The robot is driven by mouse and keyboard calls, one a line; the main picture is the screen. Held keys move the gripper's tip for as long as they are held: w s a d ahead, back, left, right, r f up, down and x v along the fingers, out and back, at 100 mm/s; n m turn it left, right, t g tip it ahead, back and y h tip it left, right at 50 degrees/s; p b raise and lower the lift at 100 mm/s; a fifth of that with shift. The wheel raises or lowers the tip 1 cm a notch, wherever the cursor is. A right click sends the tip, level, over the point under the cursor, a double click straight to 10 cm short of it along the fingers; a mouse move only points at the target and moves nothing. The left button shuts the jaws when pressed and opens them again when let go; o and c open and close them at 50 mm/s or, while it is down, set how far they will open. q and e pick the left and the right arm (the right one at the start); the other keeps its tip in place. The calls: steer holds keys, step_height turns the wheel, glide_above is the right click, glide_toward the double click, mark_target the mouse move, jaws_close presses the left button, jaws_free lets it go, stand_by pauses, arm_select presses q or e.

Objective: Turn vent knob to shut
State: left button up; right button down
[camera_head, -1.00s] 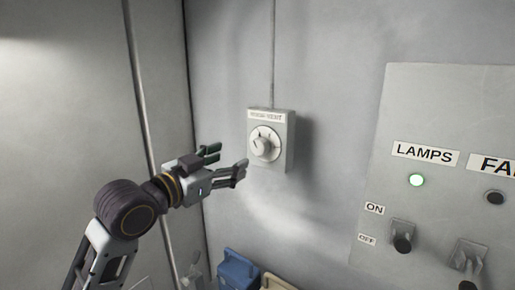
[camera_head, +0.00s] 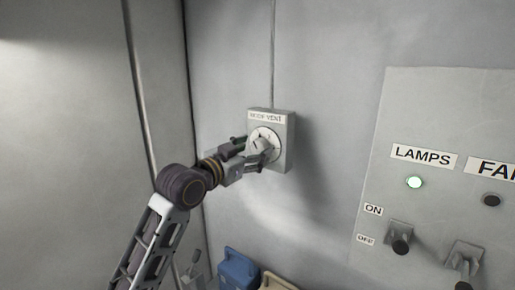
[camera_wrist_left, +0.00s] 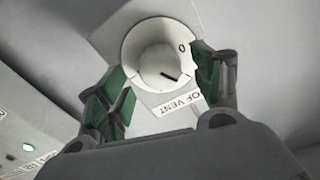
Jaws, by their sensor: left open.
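The vent knob (camera_head: 262,144) is a pale round knob with a dark pointer line, on a white dial on a grey wall box (camera_head: 283,124) labelled "ROOF VENT". In the left wrist view the knob (camera_wrist_left: 158,62) sits ahead between the fingers, and a "0" shows on the dial beside it. My left gripper (camera_head: 250,152) is at the knob in the head view, its fingers partly covering the dial. In the wrist view the left gripper (camera_wrist_left: 165,90) is open, with green-padded fingers spread on either side of the knob. I cannot tell whether they touch it. My right gripper is not in view.
A blue bin (camera_head: 238,270) stands low beneath the vent box. A vertical pipe (camera_head: 142,100) runs at the left.

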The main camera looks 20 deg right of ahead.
arm_select(q)
steer(key=shift+x, duration=1.35)
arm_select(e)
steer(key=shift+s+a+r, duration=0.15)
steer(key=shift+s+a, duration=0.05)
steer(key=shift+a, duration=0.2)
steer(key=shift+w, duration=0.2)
arm_select(q)
steer(key=c, duration=1)
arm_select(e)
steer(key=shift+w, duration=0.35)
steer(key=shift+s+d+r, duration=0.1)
